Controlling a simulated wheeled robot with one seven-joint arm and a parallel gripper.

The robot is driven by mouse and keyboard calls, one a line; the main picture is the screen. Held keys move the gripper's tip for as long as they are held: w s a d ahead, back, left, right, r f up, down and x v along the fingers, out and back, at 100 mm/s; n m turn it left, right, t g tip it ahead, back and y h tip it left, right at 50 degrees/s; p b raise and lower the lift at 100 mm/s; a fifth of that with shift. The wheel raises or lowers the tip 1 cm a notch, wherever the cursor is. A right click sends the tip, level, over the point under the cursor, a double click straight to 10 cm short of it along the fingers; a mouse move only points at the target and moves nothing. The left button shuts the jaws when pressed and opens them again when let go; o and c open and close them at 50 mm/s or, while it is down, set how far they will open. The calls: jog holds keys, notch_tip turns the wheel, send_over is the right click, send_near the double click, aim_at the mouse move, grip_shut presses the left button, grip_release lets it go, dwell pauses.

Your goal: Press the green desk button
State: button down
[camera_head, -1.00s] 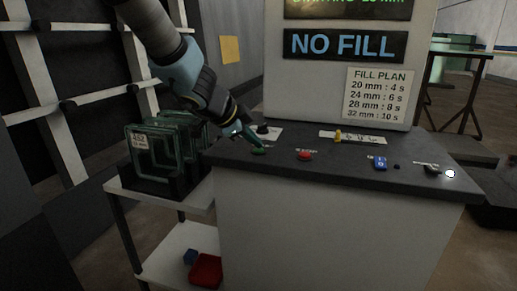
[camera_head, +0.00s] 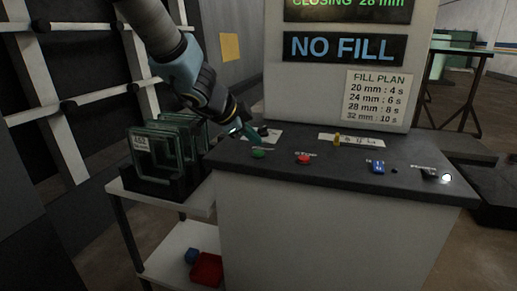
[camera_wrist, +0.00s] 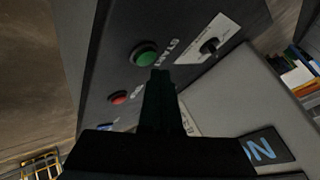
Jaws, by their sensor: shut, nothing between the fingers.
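The green desk button (camera_head: 258,153) sits at the left end of the dark desk top (camera_head: 330,172). It also shows in the wrist view (camera_wrist: 145,55), beside the word START. My gripper (camera_head: 254,138) is shut and empty, just above and behind the green button, apart from it in the head view. In the wrist view the dark shut fingers (camera_wrist: 160,80) end close below the green button. The sign on the cabinet (camera_head: 348,13) reads CLOSING 28 mm.
A red button (camera_head: 303,158) stands right of the green one. A black knob (camera_head: 263,130), a yellow lever (camera_head: 337,140) and a blue switch (camera_head: 377,167) are also on the desk. A rack of glass panes (camera_head: 165,155) stands on a cart at the left.

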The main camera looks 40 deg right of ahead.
aim_at(254, 152)
notch_tip(254, 152, up, 5)
jog(key=p, duration=0.6)
jog(key=shift+w, duration=0.1)
dwell(0.8)
